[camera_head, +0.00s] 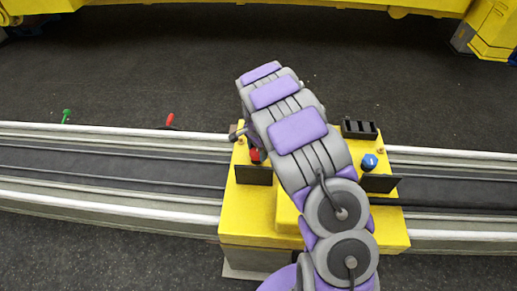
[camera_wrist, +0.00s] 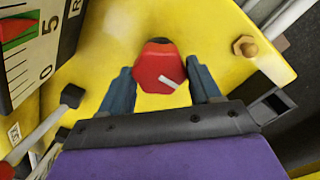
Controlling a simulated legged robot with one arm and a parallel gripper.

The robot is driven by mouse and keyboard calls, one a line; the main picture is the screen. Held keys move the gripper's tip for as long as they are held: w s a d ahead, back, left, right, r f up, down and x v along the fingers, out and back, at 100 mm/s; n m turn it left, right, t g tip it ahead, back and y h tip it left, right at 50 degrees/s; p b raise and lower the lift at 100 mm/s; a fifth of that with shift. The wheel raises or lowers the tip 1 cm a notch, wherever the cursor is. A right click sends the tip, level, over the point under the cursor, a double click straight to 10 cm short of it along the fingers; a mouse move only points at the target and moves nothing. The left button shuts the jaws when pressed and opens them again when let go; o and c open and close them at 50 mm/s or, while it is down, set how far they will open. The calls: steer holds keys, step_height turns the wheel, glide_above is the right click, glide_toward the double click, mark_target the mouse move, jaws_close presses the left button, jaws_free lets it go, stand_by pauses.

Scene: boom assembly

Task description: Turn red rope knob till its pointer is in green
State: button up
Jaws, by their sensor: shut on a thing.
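The red rope knob (camera_wrist: 152,75) shows in the middle of the wrist view on a yellow panel. A short white line on it slants toward the lower right. My gripper (camera_wrist: 160,67) is shut on the knob, one finger on each side. A gauge (camera_wrist: 30,45) with a scale marked 0 and 5 and green and red areas is cut off at the wrist view's upper left. I cannot tell where its pointer stands.
A blue knob (camera_head: 369,162) and a black block (camera_head: 359,129) are on the console's right. A brass bolt (camera_wrist: 245,47) stands right of the red knob. A lever with a red grip (camera_wrist: 7,169) is at lower left.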

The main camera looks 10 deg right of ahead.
mark_target(255, 151)
steer(key=o, duration=0.7)
steer(key=shift+s+a+f, duration=0.1)
steer(key=shift+s+a, duration=0.05)
steer(key=o, duration=0.4)
steer(key=shift+a, duration=0.25)
steer(key=shift+c, duration=0.2)
steer(key=shift+d, duration=0.1)
steer(key=shift+d+r, duration=0.25)
steer(key=shift+r, duration=0.3)
step_height(255, 151, up, 16)
steer(key=p, duration=0.1)
steer(key=shift+w+a+r, duration=0.2)
steer(key=shift+a, duration=0.15)
